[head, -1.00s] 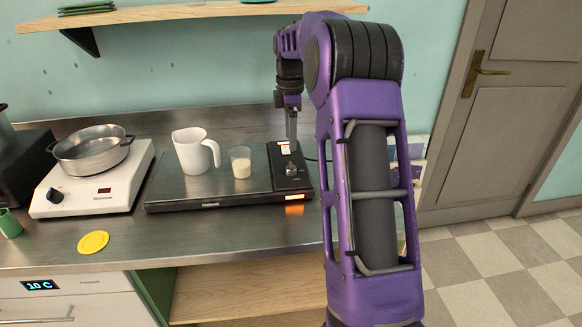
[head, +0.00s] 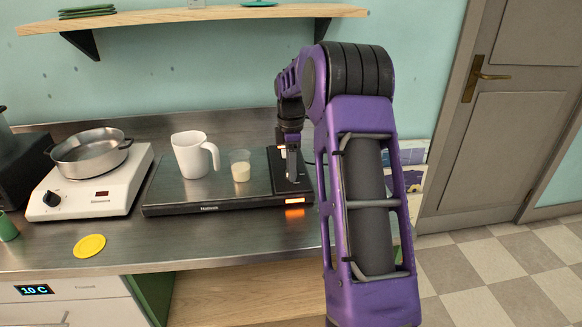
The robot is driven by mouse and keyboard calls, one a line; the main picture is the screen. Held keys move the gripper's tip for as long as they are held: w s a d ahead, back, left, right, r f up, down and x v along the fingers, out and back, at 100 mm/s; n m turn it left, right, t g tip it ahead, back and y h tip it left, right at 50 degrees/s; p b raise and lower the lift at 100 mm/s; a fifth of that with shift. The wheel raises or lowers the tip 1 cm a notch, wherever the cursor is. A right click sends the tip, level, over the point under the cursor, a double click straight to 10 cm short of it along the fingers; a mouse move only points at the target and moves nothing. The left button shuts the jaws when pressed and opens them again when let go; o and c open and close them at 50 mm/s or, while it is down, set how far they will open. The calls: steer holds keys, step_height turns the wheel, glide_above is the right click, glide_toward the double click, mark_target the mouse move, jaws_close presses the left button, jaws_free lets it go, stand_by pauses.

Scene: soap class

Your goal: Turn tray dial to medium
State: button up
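The dark warming tray (head: 215,203) lies flat on the steel counter. Its control panel (head: 306,187) is at the tray's right end, with an orange lit display (head: 294,200) on the front edge. My gripper (head: 292,177) points down over this panel, where the dial sits. The fingers cover the dial, so its setting is hidden. I cannot tell whether the fingers touch or grip it, or how far apart they are. A white mug (head: 194,155) and a small glass with pale contents (head: 240,167) stand on the tray left of the panel.
A white hot plate (head: 110,196) with its own knob carries a steel pan (head: 90,154) at the left. A yellow disc (head: 90,246) lies on the counter in front. A wooden shelf (head: 190,14) hangs above. A door (head: 490,110) is at the right.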

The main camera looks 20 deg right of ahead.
jaws_close()
steer(key=shift+m, duration=0.3)
steer(key=m+p, duration=0.2)
steer(key=shift+r+m, duration=0.15)
steer(key=shift+m, duration=0.15)
steer(key=m+p, duration=0.2)
steer(key=m, duration=0.2)
steer(key=m+p, duration=0.2)
steer(key=m, duration=0.2)
steer(key=shift+m, duration=0.4)
steer(key=shift+m+p, duration=0.4)
steer(key=shift+m, duration=1.5)
